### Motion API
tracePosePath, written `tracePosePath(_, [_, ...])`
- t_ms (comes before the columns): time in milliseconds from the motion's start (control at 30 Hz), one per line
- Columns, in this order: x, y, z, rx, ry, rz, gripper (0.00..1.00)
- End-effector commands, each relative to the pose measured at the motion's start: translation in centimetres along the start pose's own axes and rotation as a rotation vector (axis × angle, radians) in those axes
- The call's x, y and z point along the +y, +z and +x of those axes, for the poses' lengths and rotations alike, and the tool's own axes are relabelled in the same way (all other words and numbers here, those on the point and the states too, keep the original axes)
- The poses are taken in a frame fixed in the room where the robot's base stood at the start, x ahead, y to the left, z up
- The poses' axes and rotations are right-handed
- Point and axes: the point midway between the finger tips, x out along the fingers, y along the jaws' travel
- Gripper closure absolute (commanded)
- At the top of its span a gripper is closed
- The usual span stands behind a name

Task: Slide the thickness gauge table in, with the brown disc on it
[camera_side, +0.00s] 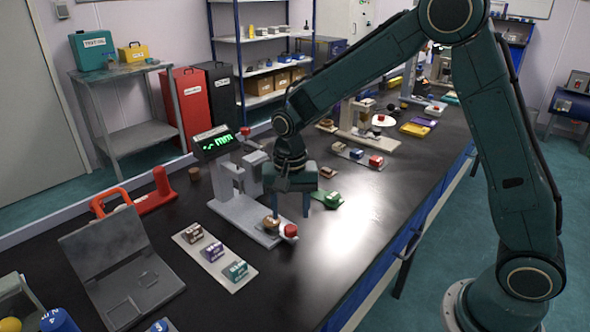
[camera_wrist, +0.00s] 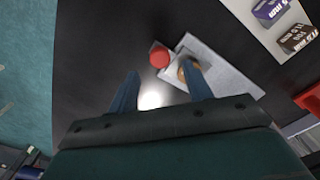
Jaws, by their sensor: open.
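The thickness gauge (camera_side: 240,207) is a grey stand with a green lit display and a flat grey base, also in the wrist view (camera_wrist: 232,75). The brown disc (camera_side: 270,222) lies at the front end of the gauge, beside a red knob (camera_side: 291,230). In the wrist view the disc (camera_wrist: 182,72) is partly hidden by my right finger, and the red knob (camera_wrist: 159,57) shows between the fingertip lines. My gripper (camera_side: 292,214) points down, open and empty, close to the knob and disc; its two fingers (camera_wrist: 162,73) are apart. Contact cannot be told. The sliding table is mostly hidden.
A pale tray with labelled blocks (camera_side: 215,256) lies left of the gauge. A green block (camera_side: 332,200) lies to its right. A grey laptop-like device (camera_side: 122,262) and a red tool (camera_side: 140,200) stand farther left. The black bench is bare in front.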

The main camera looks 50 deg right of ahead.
Motion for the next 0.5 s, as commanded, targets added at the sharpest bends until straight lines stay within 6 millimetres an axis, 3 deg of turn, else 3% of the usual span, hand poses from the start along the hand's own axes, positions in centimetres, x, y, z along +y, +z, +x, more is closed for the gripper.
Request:
tracePosePath(200, [0.0, 0.0, 3.0, -0.002, 0.002, 0.0, 0.5])
tracePosePath(500, [0.0, 0.0, 4.7, 0.0, 0.0, 0.0, 0.5])
